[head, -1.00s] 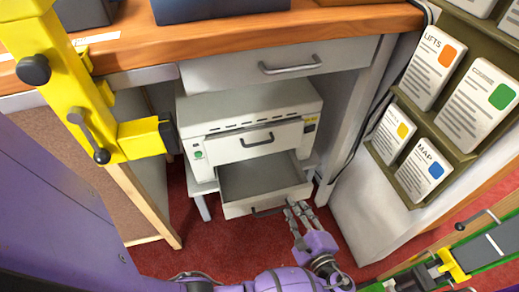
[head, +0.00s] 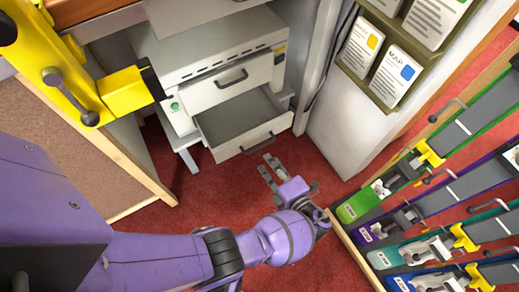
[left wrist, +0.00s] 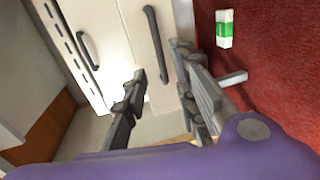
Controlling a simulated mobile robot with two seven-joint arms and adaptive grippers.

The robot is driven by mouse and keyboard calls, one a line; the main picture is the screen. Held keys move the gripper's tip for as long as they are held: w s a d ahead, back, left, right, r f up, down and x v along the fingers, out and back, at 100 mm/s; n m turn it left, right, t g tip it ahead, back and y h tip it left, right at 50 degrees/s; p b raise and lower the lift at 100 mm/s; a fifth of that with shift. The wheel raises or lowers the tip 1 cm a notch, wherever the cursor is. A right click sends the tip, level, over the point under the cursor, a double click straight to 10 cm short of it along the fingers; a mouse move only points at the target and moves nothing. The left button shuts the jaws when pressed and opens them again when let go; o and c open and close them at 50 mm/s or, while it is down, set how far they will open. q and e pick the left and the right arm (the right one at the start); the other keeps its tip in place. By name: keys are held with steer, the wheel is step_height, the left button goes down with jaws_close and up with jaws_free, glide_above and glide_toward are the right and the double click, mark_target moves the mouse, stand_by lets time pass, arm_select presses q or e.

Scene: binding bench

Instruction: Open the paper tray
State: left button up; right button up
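The paper tray (head: 222,152) is the lower drawer of a grey-white machine (head: 207,62) under the bench. It stands pulled out, and its grey inside shows empty in the head view. Its dark handle (head: 258,144) is on the front face; a handle also shows in the left wrist view (left wrist: 158,45). My left gripper (head: 268,167) is just in front of the tray, apart from the handle. My right gripper is not in view.
A closed upper drawer (head: 228,84) sits above the tray. A brown panel (head: 75,140) stands at left, a yellow clamp-like frame (head: 85,90) above it. A small green-white block (left wrist: 225,28) lies on the red carpet.

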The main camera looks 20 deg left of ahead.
arm_select(q)
steer(key=b+x, duration=0.1)
steer(key=x, duration=0.6)
jaws_close()
